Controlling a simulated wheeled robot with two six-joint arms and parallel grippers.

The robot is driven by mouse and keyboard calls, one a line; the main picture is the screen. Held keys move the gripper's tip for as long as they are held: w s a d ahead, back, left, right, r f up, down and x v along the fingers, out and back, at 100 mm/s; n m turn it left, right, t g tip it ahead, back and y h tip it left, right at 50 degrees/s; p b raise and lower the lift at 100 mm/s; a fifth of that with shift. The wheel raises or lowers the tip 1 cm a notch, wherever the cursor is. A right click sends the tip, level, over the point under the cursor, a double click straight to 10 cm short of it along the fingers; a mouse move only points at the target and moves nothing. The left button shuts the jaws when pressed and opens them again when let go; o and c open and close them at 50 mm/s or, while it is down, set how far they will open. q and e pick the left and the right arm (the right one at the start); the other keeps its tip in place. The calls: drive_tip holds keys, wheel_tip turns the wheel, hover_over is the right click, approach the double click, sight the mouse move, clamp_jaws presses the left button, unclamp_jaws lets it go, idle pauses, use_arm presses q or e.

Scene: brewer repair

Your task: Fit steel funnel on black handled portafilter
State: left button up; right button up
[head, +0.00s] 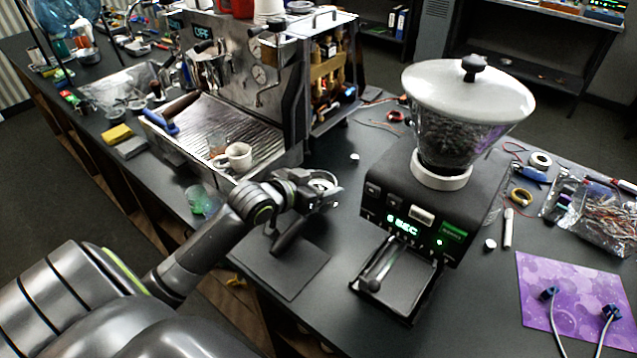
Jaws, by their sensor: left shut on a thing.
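My left gripper (322,194) is in the middle of the head view, above the back of a black mat (291,279). It is shut on a steel ring-shaped piece, which looks like the steel funnel (321,183); my fingers hide part of it. A black handle (290,236), apparently that of the black handled portafilter, points toward the front of the mat just below the gripper. The portafilter's head is hidden or too dark to make out, so I cannot tell whether the funnel touches it. My right gripper is not in view.
A grinder (428,205) with a white-lidded hopper stands close to the right of the gripper. An espresso machine (270,85) stands behind, with a white cup (235,157) on its drip tray. A purple mat (575,300) and loose tools lie at the right.

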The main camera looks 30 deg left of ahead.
use_arm(q)
drive_tip(key=shift+f, duration=0.3)
idle(0.4)
drive_tip(key=o, duration=1)
drive_tip(key=shift+o, duration=0.2)
drive_tip(key=v, duration=0.8)
drive_tip(key=shift+s+a+r, duration=0.1)
drive_tip(key=shift+s, duration=0.25)
drive_tip(key=p+v, duration=0.3)
drive_tip(key=v, duration=0.5)
drive_tip(key=shift+s+r, duration=0.2)
drive_tip(key=shift+s, duration=0.15)
